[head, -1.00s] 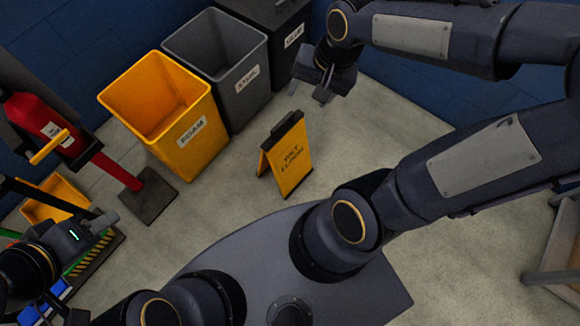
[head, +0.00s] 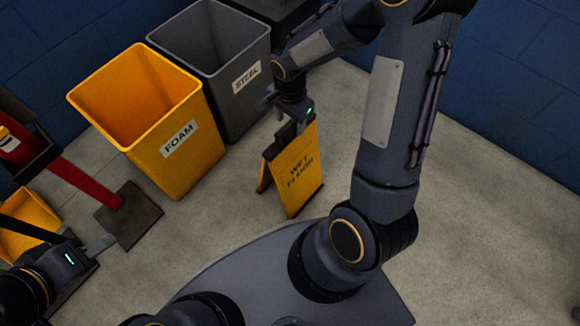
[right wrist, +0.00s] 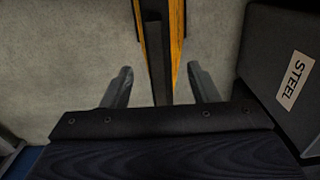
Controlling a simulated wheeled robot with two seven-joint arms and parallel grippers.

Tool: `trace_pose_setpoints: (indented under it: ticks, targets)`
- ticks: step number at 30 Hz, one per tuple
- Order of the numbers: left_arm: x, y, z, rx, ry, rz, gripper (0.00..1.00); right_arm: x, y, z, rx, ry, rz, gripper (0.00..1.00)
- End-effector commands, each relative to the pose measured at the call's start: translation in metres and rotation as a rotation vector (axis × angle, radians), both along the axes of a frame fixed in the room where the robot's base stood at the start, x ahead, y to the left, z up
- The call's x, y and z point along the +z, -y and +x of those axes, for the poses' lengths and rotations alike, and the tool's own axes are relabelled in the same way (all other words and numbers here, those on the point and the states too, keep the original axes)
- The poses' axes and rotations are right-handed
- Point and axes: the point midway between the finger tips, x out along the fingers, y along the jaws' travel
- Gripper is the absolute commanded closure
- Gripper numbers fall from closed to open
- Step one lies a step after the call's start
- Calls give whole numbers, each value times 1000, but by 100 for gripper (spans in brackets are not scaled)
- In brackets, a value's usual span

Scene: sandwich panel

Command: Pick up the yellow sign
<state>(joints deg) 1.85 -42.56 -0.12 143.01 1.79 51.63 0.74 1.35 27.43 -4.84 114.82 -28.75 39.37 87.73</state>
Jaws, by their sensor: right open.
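The yellow wet-floor sign (head: 297,172) stands upright on the floor in the middle of the head view, its two panels spread like a tent under a dark top bar. My right gripper (head: 290,121) is at the sign's top, with its fingers pointing down. In the right wrist view, the sign's dark top bar (right wrist: 157,50) runs between the two open fingers (right wrist: 160,88), with a gap on each side. My left gripper (head: 92,250) is at the lower left of the head view, far from the sign; its jaw state is unclear.
A yellow FOAM bin (head: 178,155) and a grey STEEL bin (head: 228,100) stand left of and behind the sign. The STEEL bin also shows close to my right gripper in the right wrist view (right wrist: 285,70). A red post on a dark base (head: 130,215) stands at left. Floor right of the sign is clear.

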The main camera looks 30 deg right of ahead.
Motion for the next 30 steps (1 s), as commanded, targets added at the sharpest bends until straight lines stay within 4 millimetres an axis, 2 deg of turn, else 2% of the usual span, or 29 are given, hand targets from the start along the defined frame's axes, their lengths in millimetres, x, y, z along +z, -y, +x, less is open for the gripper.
trace_pose_setpoints:
  ticks: [1,6,14,26,30]
  targets:
    - [-11,0,0,0,0,0,64,-15,0,-1,-1,-2,0,45]
    - [-23,0,0,0,-1,0,64,-37,-1,-1,0,-2,0,45]
    - [-22,0,0,0,0,0,64,-37,-1,-1,-1,0,1,45]
    - [-22,0,0,0,0,0,64,-37,-1,-1,0,-1,1,98]
    - [-22,0,0,0,0,0,64,-37,-1,-1,0,-1,1,100]
